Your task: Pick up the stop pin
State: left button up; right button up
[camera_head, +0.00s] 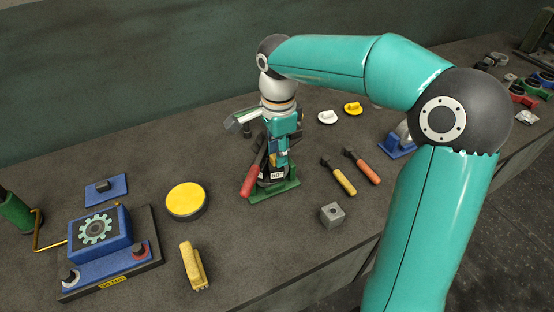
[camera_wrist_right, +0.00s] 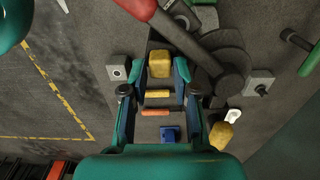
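My right gripper (camera_head: 275,165) points down over the bench fixture with the green base (camera_head: 287,190) and the 60° label. In the right wrist view my gripper (camera_wrist_right: 161,68) has its two fingers apart, with a yellow block (camera_wrist_right: 160,64) between the fingertips. I cannot tell whether they touch it. A small dark pin (camera_head: 247,128), perhaps the stop pin, stands behind the gripper; in the right wrist view a dark pin (camera_wrist_right: 262,88) rises from a grey block at right. A grey block with a hole (camera_head: 332,215) stands front right. My left gripper is not in view.
A red-handled lever (camera_head: 249,181) is close left of my right gripper. Yellow- and orange-handled tools (camera_head: 344,181) lie to the right, white and yellow knobs (camera_head: 327,117) behind. A yellow disc (camera_head: 186,201), a yellow brush (camera_head: 193,267) and a blue gear device (camera_head: 99,233) are left.

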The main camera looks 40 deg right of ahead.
jog(key=shift+f, duration=0.45)
jog(key=shift+c, duration=0.3)
grip_shut()
jog(key=shift+r, duration=0.2)
